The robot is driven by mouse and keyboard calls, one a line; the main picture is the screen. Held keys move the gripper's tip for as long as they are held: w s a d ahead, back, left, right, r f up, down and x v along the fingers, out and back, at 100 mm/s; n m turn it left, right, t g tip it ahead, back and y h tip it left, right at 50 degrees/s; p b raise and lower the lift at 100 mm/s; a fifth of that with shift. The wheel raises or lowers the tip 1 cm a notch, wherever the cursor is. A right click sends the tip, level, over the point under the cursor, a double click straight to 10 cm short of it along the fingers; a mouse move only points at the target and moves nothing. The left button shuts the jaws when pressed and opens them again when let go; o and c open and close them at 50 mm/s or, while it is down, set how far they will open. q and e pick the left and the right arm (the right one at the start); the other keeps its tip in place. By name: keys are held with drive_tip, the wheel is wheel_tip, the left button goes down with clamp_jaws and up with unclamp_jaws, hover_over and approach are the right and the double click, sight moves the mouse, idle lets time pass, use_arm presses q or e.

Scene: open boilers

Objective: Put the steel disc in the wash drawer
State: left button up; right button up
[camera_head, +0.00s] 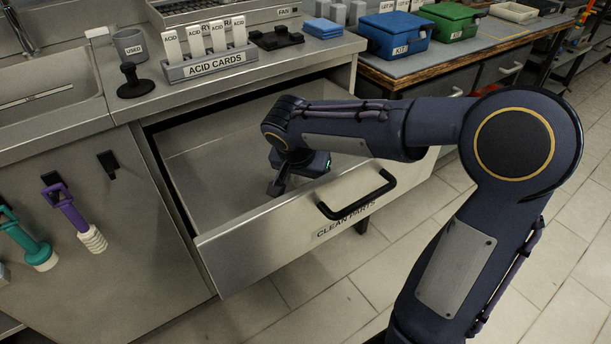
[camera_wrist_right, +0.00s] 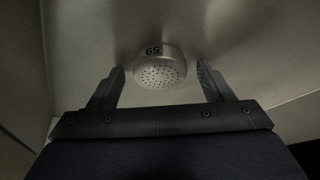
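The steel disc (camera_wrist_right: 160,72) shows in the right wrist view as a round, perforated metal piece with a dark number mark on its rim. It appears to lie on the drawer floor. My right gripper (camera_wrist_right: 160,67) is open, with one finger on each side of the disc and a visible gap at both sides. In the head view the right gripper (camera_head: 277,188) reaches down into an open steel drawer (camera_head: 215,240) labelled CLEAN PARTS, and the disc is hidden there. No drawer marked wash is readable. My left gripper is not in view.
The counter above holds an ACID CARDS rack (camera_head: 210,64), a grey USED cup (camera_head: 130,45) and a black knobbed piece (camera_head: 134,82). Purple (camera_head: 70,212) and teal (camera_head: 28,240) brushes hang at left. Blue (camera_head: 394,34) and green (camera_head: 449,20) boxes stand at the back. Tiled floor lies clear right.

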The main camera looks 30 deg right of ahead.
drive_tip(key=shift+r+p, duration=0.3)
drive_tip(key=p+v, duration=0.3)
drive_tip(key=v, duration=0.8)
drive_tip(key=shift+a+r, duration=0.15)
drive_tip(key=shift+r, duration=0.2)
drive_tip(key=shift+s, duration=0.15)
